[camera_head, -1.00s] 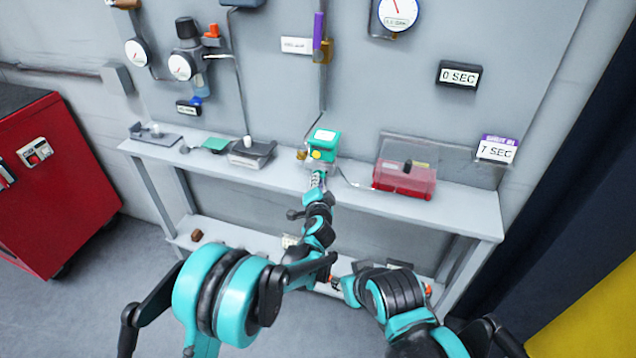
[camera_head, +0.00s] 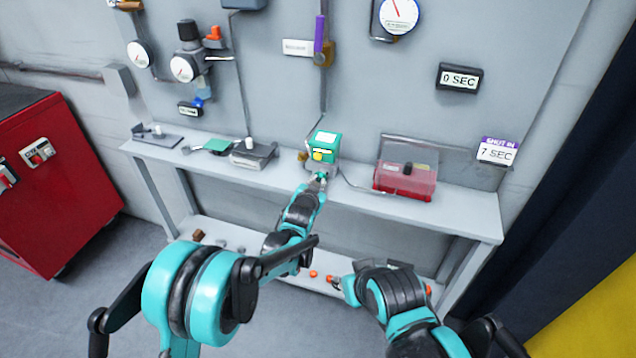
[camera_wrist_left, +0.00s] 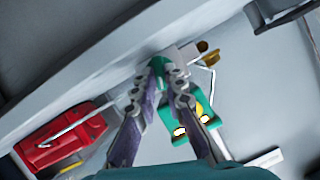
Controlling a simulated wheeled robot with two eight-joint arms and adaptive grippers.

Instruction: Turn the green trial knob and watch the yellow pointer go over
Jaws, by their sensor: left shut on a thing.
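In the left wrist view the box (camera_wrist_left: 206,101) shows partly behind my fingers. My left gripper (camera_head: 320,178) reaches up to the front of the actuator, below the box. In the left wrist view its fingertips (camera_wrist_left: 167,72) are closed on the green trial knob (camera_wrist_left: 157,65), which the fingers partly hide. The exact angle of the pointer is hard to read.
A red box (camera_head: 404,181) with a black knob sits to the right on the shelf. A "7 SEC" card (camera_head: 497,151) and a "0 SEC" display (camera_head: 459,77) are at right. Gauges hang on the panel. A red cabinet (camera_head: 62,190) stands at left.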

